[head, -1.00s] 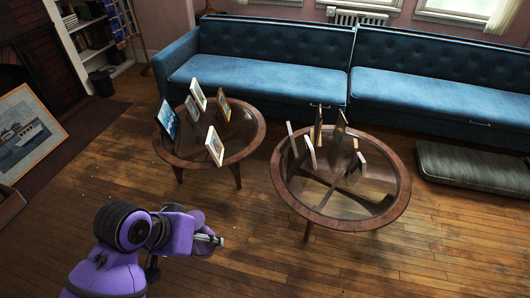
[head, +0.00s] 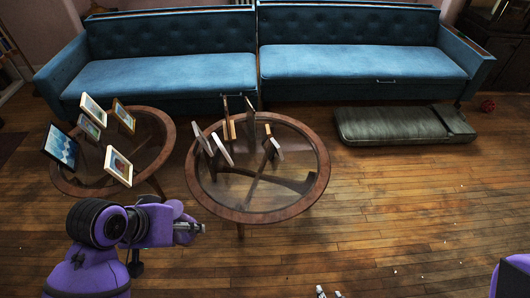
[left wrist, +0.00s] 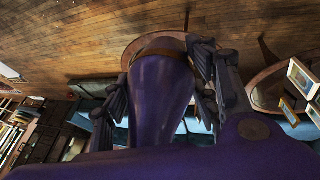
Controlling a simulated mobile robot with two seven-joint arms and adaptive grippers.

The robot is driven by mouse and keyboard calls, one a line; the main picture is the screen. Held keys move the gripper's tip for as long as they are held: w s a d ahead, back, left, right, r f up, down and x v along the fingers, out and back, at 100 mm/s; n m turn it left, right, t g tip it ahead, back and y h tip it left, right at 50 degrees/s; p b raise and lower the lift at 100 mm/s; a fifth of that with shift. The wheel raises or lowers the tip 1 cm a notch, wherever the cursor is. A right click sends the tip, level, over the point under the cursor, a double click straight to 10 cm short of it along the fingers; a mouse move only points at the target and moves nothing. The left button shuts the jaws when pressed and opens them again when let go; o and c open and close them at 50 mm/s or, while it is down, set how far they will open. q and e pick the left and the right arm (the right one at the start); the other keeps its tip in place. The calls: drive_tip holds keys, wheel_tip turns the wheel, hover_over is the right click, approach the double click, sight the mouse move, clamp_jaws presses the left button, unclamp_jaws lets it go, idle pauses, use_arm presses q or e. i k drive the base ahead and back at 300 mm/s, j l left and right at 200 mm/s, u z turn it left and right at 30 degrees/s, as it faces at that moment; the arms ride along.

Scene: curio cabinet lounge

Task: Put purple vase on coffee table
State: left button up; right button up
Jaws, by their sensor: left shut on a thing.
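The purple vase (left wrist: 160,95) shows large in the left wrist view, glossy and dark purple, between the fingers of my left gripper (left wrist: 158,85), which is shut on it. The right round coffee table (head: 258,216) has a wooden rim and glass top; the left one (head: 170,132) is similar. Two pale tips of my right gripper (head: 329,292) show at the bottom edge, mostly cut off.
Several picture frames stand on the left table, including a blue one (head: 60,146). Several more (head: 222,150) stand on the back half of the right table; its front glass is clear. A blue sofa (head: 170,75) is behind. A green cushion (head: 390,126) lies on the floor at right.

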sight(274, 188)
drive_tip(key=i+l, duration=0.3)
drive_tip(key=l, duration=0.15)
drive_tip(key=i+l, duration=0.25)
drive_tip(key=l, duration=0.25)
drive_tip(key=i+l, duration=0.3)
drive_tip(key=l, duration=0.15)
